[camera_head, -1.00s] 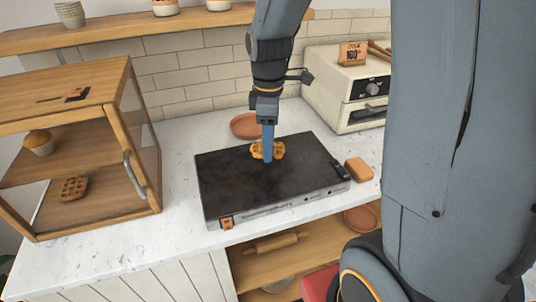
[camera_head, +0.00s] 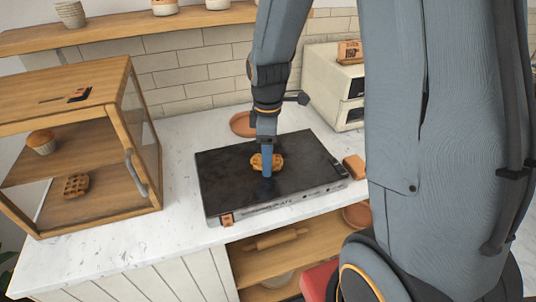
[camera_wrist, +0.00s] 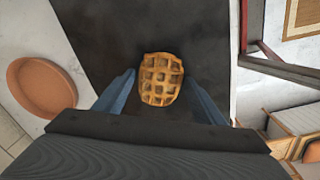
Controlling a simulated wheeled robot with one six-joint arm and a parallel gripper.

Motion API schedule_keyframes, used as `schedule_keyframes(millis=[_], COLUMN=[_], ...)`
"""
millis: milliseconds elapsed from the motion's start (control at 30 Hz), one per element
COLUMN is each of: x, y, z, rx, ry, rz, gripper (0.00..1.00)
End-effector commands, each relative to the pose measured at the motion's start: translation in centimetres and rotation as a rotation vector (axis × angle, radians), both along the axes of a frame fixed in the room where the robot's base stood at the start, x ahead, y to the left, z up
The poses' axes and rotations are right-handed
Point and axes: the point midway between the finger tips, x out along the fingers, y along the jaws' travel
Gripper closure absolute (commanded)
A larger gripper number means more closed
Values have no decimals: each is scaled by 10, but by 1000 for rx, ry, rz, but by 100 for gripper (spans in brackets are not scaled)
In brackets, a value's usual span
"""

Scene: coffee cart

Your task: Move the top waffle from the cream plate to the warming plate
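One golden waffle (camera_head: 276,162) is at my gripper (camera_head: 267,174), over the middle of the black warming plate (camera_head: 225,180). I cannot tell whether the waffle's underside touches that surface. No cream-coloured plate is clear in these views. An empty terracotta dish (camera_head: 242,124) stands behind the warming plate and also shows in the wrist view (camera_wrist: 40,87).
A wooden display case (camera_head: 130,130) with a muffin (camera_head: 40,142) and another waffle (camera_head: 76,186) stands at left. A cream oven (camera_head: 325,85) is at back right. A small orange-brown block (camera_head: 354,166) lies right of the warming plate. White counter (camera_head: 170,215) is free at left front.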

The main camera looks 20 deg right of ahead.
Motion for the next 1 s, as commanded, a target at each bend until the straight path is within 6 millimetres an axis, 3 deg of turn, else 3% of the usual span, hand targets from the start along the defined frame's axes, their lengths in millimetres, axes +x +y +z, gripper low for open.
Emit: schedule_keyframes(millis=[467, 1000], x=[1, 2], y=[0, 0], z=[9, 100], rx=[0, 0], ry=[-2, -4], rz=[0, 0], gripper=[30, 30])
